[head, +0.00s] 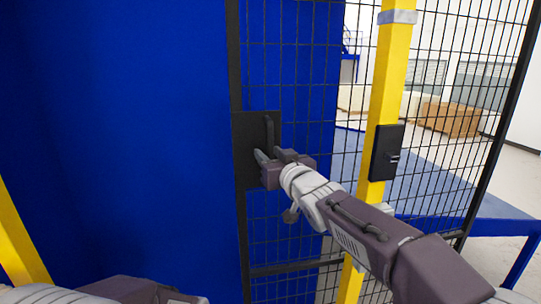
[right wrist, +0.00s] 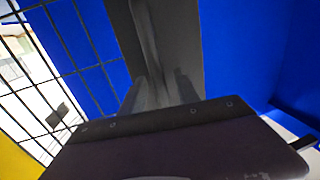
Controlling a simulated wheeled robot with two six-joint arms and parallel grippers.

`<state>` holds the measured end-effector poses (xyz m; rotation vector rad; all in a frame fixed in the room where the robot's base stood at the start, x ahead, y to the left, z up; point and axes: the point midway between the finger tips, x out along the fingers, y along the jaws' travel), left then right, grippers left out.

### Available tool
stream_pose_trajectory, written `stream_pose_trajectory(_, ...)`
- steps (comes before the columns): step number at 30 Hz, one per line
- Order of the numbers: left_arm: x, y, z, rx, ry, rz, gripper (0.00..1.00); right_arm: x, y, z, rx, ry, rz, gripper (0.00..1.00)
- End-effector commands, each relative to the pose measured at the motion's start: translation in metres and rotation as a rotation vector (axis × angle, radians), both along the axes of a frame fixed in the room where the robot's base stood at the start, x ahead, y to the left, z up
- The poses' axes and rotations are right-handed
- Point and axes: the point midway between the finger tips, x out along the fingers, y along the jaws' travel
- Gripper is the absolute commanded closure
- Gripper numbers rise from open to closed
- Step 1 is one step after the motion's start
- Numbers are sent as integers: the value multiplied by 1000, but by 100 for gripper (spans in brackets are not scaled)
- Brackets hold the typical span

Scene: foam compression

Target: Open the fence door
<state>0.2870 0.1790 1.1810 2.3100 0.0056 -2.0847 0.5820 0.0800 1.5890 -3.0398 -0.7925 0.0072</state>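The fence door (head: 238,60) is a black-framed wire mesh panel, upright in front of me in the head view. A black plate with an upright bar handle (head: 269,128) sits near its left edge; the handle also shows at the top of the right wrist view (right wrist: 146,35). My right gripper (head: 271,156) is at the lower part of this handle, with its fingers apart on either side of the bar. In the right wrist view its fingertips (right wrist: 158,92) point toward the plate. I cannot tell whether they touch the bar. My left gripper is not in view; only part of my left arm shows.
A yellow post (head: 392,80) with a black box (head: 385,152) stands right of the handle. A blue wall (head: 140,120) fills the left. A yellow bar (head: 20,240) shows at lower left. Beyond the mesh are a blue platform (head: 425,180) and brown boxes (head: 450,118).

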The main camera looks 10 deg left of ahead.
Motion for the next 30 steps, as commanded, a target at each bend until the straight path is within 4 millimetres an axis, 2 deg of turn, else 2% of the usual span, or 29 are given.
stream_pose_trajectory(5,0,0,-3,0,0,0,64,-4,-2,0,1,-3,0,62)
stream_pose_trajectory(9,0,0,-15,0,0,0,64,-27,-15,-2,2,-4,-1,62)
stream_pose_trajectory(15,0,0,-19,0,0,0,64,-63,-36,1,1,-3,-1,62)
stream_pose_trajectory(18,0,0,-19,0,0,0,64,-73,-42,0,1,0,0,62)
stream_pose_trajectory(28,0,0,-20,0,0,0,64,-77,-44,-1,0,1,-1,62)
stream_pose_trajectory(30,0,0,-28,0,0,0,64,-73,-51,-10,-1,2,-17,62)
